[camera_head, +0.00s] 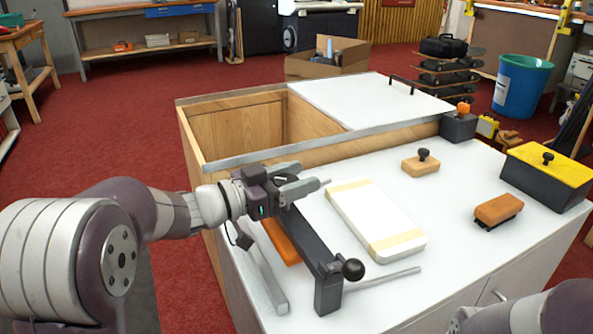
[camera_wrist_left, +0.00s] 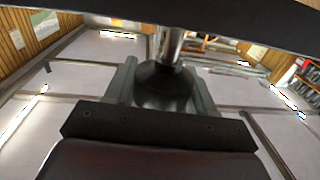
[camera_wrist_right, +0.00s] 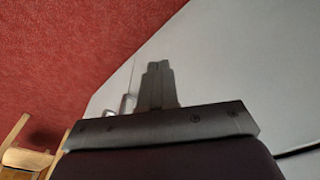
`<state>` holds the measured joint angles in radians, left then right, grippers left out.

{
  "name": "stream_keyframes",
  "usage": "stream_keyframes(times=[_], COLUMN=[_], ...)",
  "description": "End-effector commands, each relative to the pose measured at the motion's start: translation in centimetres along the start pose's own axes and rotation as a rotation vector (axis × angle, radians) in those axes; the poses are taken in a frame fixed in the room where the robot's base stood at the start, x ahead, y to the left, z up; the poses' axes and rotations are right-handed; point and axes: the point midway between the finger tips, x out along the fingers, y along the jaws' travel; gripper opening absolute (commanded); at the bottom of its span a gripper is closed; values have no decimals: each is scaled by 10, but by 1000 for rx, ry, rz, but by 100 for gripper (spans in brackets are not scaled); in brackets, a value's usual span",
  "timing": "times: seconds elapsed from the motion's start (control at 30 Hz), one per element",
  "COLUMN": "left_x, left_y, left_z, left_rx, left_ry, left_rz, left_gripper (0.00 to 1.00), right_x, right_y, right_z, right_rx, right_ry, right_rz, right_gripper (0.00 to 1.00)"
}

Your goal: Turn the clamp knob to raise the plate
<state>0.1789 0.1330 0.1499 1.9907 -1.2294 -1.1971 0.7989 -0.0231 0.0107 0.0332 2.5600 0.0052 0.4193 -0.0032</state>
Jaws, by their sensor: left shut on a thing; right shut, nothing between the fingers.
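The clamp (camera_head: 312,241) is a dark bar on the white bench top, with a post at its near end. An orange plate (camera_head: 284,243) shows beside and under the bar. My left gripper (camera_head: 308,176) is at the far end of the bar, shut on the dark round clamp knob (camera_wrist_left: 163,84). In the left wrist view a finger stands on each side of the knob, and a metal shaft (camera_wrist_left: 172,44) meets it. The head view mostly hides the knob. My right gripper (camera_wrist_right: 158,84) is shut and empty, above the bench's front side.
A white block with cream ends (camera_head: 375,215) lies right of the clamp. A black ball (camera_head: 353,269) and a thin rod (camera_head: 390,277) are near its near post. A metal bar (camera_head: 262,268) lies left. Further right are a brush (camera_head: 498,209) and a yellow-lidded box (camera_head: 548,180).

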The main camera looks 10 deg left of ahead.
Motion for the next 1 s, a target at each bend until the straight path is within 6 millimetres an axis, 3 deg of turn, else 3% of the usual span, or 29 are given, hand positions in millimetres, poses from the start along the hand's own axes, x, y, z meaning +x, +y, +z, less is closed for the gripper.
stream_keyframes(times=[0.5, 1.0], left_x=[0, -1], left_y=[-3, -4], left_z=[9, 10], left_rx=[-11, -12], left_ry=[-15, -18], left_rz=[-276, -313], left_gripper=[24, 24], right_x=[0, 1], right_y=[0, 0], right_z=[0, 0], right_rx=[0, 0], right_ry=[0, 0], right_rz=[0, 0], right_gripper=[0, 0])
